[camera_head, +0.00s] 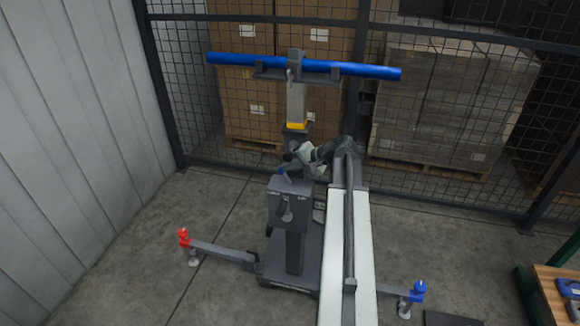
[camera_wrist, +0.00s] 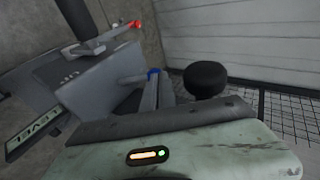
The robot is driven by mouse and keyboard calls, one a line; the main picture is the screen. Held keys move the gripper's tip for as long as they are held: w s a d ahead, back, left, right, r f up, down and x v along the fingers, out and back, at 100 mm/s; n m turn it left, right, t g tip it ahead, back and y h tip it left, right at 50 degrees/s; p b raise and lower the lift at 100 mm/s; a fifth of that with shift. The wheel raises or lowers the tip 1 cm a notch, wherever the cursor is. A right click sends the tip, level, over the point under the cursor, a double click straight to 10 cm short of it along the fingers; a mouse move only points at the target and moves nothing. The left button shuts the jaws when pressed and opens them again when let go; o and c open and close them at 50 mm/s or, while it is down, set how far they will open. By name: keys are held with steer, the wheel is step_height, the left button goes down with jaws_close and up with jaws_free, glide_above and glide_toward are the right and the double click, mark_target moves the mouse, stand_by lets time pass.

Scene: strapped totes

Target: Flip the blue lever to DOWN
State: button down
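The lever box (camera_head: 289,206) is a dark grey housing on a post, with a labelled front and a grey handle-like part on it. A small blue-tipped lever (camera_head: 283,170) sticks up at its top, tilted to the upper left. My gripper (camera_head: 291,157) is just above and right of the blue tip, apparently very close; contact cannot be told. In the wrist view a blue tip (camera_wrist: 153,74) shows beyond the grey box (camera_wrist: 95,82), and a black round pad (camera_wrist: 206,80) is right of it.
The stand carries a long blue bar (camera_head: 370,71) on top. Its outriggers end in a red knob (camera_head: 184,237) and a blue knob (camera_head: 419,290). A mesh fence (camera_head: 480,190) stands behind, a ribbed wall (camera_head: 70,130) at left. A wooden bench (camera_head: 555,292) is at lower right.

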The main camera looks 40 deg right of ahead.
steer(key=shift+r, duration=0.2)
steer(key=r+p+v, duration=0.1)
steer(key=p+v, duration=0.8)
steer(key=v, duration=0.4)
steer(key=shift+r, duration=0.1)
